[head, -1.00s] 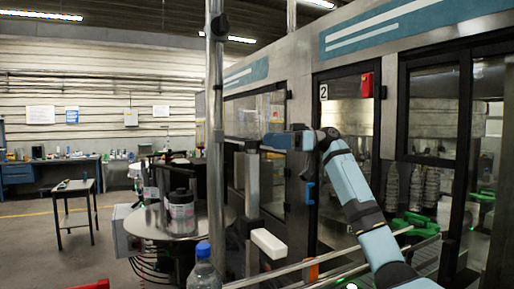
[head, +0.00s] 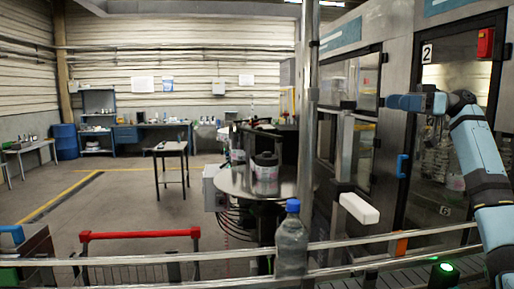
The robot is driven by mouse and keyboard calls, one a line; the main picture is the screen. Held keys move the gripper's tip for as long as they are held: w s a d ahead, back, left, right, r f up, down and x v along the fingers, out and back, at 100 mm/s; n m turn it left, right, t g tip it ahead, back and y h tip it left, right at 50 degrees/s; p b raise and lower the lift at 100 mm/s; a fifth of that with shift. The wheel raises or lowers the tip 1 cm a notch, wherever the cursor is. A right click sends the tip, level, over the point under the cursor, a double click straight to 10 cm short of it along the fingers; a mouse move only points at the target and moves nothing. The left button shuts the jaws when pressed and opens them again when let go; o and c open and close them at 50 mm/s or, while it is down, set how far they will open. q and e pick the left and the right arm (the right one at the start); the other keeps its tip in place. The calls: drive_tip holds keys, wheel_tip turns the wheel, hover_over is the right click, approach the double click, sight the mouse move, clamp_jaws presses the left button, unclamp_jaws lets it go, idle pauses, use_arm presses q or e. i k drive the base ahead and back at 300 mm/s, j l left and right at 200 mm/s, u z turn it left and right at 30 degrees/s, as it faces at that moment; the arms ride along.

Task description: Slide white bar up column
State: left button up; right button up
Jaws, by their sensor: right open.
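The white bar (head: 359,208) is a short, pale block that sticks out low beside a grey upright column (head: 344,150) right of the picture's middle. A taller round metal pole (head: 307,130) stands just left of this column. My right arm comes in from the right edge, and its blue-grey end with the right gripper (head: 389,102) points left near the height of the column's top. The gripper is open, above and to the right of the white bar, and apart from it. Its fingers are small and hard to make out. My left gripper is not in view.
A water bottle with a blue cap (head: 291,240) stands in front, by metal rails (head: 150,258). A round turntable (head: 232,183) carries a dark-lidded jar (head: 265,174). A glazed machine cabinet (head: 398,150) fills the right. Open floor lies at left.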

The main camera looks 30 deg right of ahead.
sight(343, 194)
drive_tip(key=k+j, duration=0.2)
drive_tip(key=k, duration=0.3)
drive_tip(key=k+j, duration=0.25)
drive_tip(key=k, duration=0.2)
